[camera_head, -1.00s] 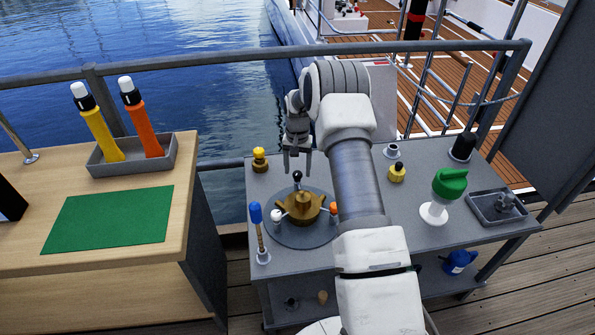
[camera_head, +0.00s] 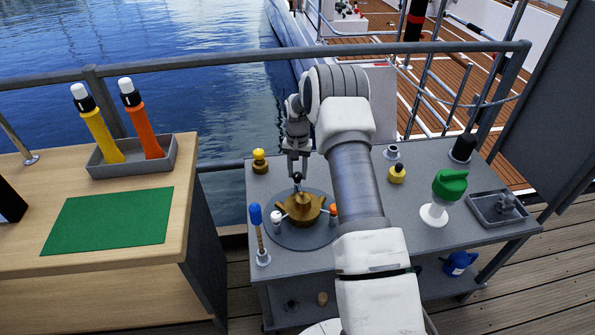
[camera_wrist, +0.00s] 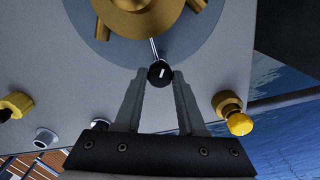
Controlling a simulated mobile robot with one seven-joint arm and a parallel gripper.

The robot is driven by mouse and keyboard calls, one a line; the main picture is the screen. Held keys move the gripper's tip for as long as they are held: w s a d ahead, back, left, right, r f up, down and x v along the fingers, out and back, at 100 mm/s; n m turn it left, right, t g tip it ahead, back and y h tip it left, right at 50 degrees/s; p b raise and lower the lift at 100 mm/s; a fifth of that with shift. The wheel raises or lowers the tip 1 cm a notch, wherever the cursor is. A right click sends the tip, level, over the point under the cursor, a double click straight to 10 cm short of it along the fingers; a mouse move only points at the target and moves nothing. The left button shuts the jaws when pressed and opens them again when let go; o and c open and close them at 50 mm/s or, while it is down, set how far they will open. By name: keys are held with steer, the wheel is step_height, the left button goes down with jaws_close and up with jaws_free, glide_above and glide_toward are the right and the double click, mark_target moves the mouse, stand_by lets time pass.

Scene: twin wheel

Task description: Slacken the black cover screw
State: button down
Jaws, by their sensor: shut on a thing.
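The black cover screw (camera_head: 297,177) has a round black knob with a white mark on a thin metal stem, at the far edge of the brass housing (camera_head: 302,207). In the wrist view, the knob (camera_wrist: 160,73) sits between my fingertips and the stem runs up to the brass body (camera_wrist: 140,15). My gripper (camera_head: 297,170) points down from above and is shut on the knob. The wrist view also shows my gripper (camera_wrist: 157,76) with its two grey fingers on either side of the knob.
White (camera_head: 276,215) and orange (camera_head: 333,209) knobs sit on the housing's other arms. A blue-topped post (camera_head: 255,214) stands at the left. Yellow knobs (camera_head: 259,160) and (camera_head: 397,174), a green-handled valve (camera_head: 449,184) and a grey tray (camera_head: 496,208) share the grey bench.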

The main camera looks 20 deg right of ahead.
steer(key=n, duration=0.3)
steer(key=shift+n+b, duration=0.3)
steer(key=n, duration=0.4)
steer(key=shift+n, duration=0.3)
steer(key=n, duration=0.4)
steer(key=shift+n, duration=0.3)
steer(key=n, duration=1)
steer(key=shift+r, duration=0.1)
steer(key=n+p, duration=0.1)
steer(key=n, duration=0.4)
steer(key=shift+n, duration=0.3)
